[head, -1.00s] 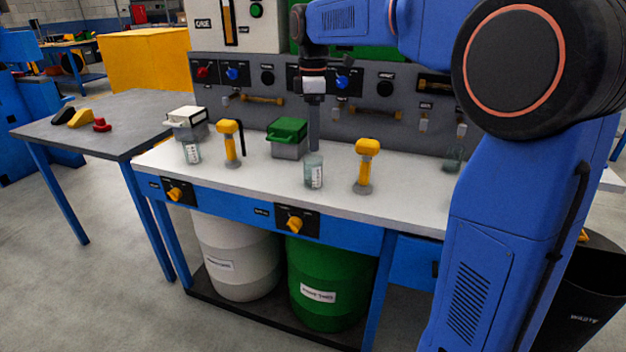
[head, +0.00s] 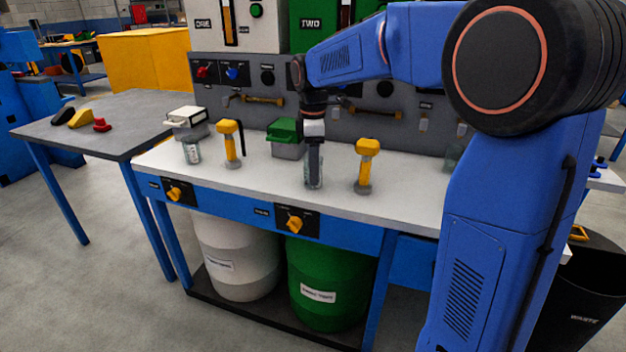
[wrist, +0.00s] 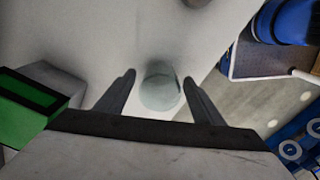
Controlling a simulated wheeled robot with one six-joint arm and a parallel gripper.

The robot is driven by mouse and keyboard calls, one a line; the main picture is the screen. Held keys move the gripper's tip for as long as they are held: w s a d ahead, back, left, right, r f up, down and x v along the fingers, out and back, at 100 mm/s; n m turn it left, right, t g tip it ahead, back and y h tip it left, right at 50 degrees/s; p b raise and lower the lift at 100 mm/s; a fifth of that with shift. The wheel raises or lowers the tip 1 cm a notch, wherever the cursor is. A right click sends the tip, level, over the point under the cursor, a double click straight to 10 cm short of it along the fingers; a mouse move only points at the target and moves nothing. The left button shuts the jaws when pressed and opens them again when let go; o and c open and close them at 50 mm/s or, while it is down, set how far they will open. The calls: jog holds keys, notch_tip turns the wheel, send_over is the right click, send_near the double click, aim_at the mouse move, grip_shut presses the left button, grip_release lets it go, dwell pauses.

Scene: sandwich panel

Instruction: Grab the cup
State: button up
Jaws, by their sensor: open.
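A clear cup (head: 314,182) with a white label stands upright on the white bench top, in the middle of the head view. My gripper (head: 314,168) points down at it and hides much of it. In the wrist view the cup (wrist: 160,86) shows between the two fingers of my gripper (wrist: 158,82). The fingers are open, with a gap visible on each side of the cup. A second clear cup (head: 192,152) with a label stands farther left on the bench.
A green-lidded box (head: 286,138) stands just left of my gripper; it also shows in the wrist view (wrist: 28,106). A yellow-topped post (head: 366,165) stands to the right, another (head: 230,143) to the left. A grey panel (head: 375,110) rises behind. The bench front (head: 300,192) is clear.

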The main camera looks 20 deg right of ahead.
jog(key=c, duration=1.1)
jog(key=shift+c, duration=0.2)
jog(key=shift+r, duration=0.1)
